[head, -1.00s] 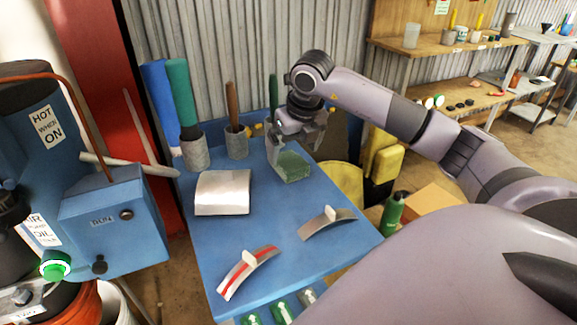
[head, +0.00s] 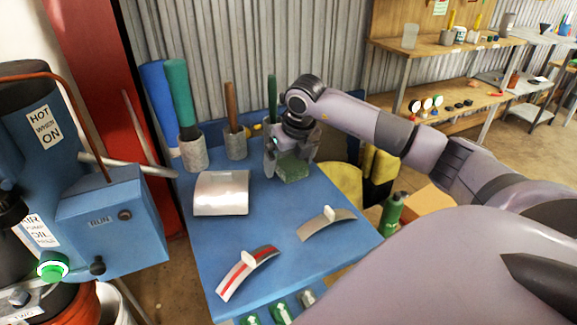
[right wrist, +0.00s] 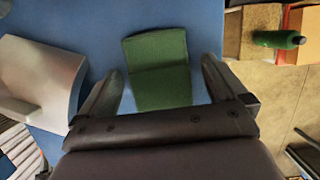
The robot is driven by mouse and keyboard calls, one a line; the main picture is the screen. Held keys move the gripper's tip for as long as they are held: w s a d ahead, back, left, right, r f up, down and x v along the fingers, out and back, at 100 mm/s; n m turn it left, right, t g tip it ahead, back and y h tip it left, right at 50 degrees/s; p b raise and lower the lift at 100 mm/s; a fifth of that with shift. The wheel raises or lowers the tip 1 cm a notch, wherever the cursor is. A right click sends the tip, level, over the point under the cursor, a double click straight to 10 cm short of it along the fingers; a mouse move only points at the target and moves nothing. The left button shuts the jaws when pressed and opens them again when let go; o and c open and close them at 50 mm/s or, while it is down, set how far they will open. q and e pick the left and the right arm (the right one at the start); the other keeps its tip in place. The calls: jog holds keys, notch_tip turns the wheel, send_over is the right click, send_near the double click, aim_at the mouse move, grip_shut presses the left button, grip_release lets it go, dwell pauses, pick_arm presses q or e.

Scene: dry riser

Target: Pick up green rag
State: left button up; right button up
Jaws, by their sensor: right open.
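The green rag (head: 293,171) lies folded on the blue table (head: 240,235) near its back right. In the right wrist view the rag (right wrist: 158,70) shows as a flat green piece with a fold across it. My right gripper (head: 290,168) is open over the rag. In the right wrist view its two fingers (right wrist: 160,85) stand on either side of the rag, apart from it. I cannot tell whether the fingertips touch the table. My left gripper is not in view.
A curved metal sheet (head: 221,193) lies left of the rag. Two curved pieces with white knobs (head: 247,272) (head: 327,224) lie nearer the front. Grey holders (head: 194,153) (head: 236,144) stand along the back. A blue machine (head: 110,225) stands at the left.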

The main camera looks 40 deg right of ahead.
aim_at(290, 162)
jog(key=shift+f, duration=0.1)
jog(key=c, duration=1.1)
jog(key=shift+o, duration=0.2)
jog(key=shift+r, duration=0.35)
notch_tip(290, 162, up, 20)
jog(key=p, duration=0.2)
jog(key=shift+f, duration=0.1)
jog(key=shift+o, duration=1.3)
jog(key=shift+c, duration=0.8)
